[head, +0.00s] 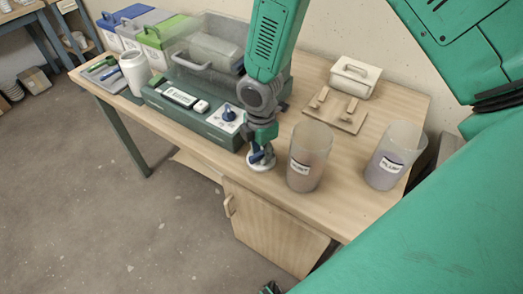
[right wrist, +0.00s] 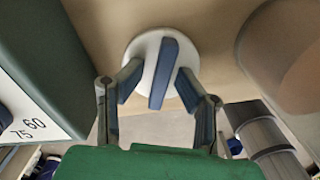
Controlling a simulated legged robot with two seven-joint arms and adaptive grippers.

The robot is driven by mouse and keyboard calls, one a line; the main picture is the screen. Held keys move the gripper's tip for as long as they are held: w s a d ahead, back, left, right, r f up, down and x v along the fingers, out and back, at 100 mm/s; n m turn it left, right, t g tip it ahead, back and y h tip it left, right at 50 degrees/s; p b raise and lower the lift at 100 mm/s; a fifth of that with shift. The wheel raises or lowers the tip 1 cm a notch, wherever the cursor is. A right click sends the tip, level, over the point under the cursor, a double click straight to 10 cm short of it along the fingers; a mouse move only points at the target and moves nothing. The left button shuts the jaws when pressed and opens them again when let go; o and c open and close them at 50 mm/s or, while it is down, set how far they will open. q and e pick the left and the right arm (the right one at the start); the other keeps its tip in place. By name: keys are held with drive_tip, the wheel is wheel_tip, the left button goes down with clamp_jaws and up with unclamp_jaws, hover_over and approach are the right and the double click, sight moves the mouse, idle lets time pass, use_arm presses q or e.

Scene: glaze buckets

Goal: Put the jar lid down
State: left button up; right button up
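The jar lid is a white disc (head: 262,166) with a blue bar handle. It appears to lie flat on the wooden table near the front edge, between the green unit and the nearer glaze bucket. My right gripper (head: 262,155) is directly above it, pointing down. In the right wrist view, the lid (right wrist: 145,52) shows its blue handle (right wrist: 163,75) between the two fingers (right wrist: 159,88), with a gap on each side. The right gripper is open. A white jar (head: 135,73) stands at the table's left end.
Two glaze buckets, one brownish (head: 308,158) and one purplish (head: 394,158), stand right of the lid. The green unit (head: 195,118) is on its left. A wooden board (head: 335,112) and cream box (head: 355,77) lie behind.

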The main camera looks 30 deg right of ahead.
sight(262, 151)
wheel_tip(262, 151, up, 12)
drive_tip(key=p, duration=0.1)
drive_tip(key=shift+w+r, duration=0.1)
drive_tip(key=shift+d, duration=0.15)
idle(0.5)
